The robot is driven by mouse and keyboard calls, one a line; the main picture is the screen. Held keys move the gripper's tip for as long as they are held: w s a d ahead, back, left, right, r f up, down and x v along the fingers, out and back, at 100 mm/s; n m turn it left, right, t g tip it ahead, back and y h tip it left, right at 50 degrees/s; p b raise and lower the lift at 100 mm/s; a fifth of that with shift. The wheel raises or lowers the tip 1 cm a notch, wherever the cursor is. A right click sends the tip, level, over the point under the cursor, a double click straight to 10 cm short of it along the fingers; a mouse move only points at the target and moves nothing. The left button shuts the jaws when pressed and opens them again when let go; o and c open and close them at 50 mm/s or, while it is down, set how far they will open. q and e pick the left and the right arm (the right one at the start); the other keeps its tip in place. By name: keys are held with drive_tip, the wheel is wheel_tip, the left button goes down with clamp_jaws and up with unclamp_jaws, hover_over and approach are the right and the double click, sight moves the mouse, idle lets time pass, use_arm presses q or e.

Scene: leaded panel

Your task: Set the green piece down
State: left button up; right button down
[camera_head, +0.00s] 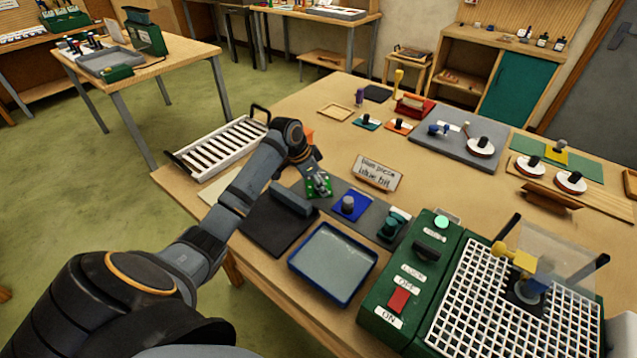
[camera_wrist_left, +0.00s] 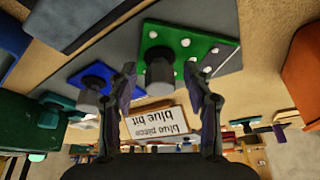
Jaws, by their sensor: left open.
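The green piece (camera_head: 322,187) is a flat green plate with white dots, lying at the left end of a dark grey strip (camera_head: 374,217). My left gripper (camera_head: 318,180) is right over the piece. In the left wrist view its two fingers (camera_wrist_left: 166,100) stand apart, with the knob between them and a visible gap on each side. The blue piece (camera_head: 350,206) with a grey knob sits beside it on the strip. My right gripper is out of view.
A sign (camera_head: 379,173) reading "blue piece blue bit" stands behind the strip. A blue-rimmed tray (camera_head: 332,297) lies in front, and a green grinder (camera_head: 380,312) stands to the right. A white slotted rack (camera_head: 186,160) is at the left edge. Bare table lies behind the sign.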

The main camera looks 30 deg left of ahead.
use_arm(q)
drive_tip(key=b+v, duration=0.1)
drive_tip(key=v, duration=1.1)
drive_tip(key=shift+r, duration=0.15)
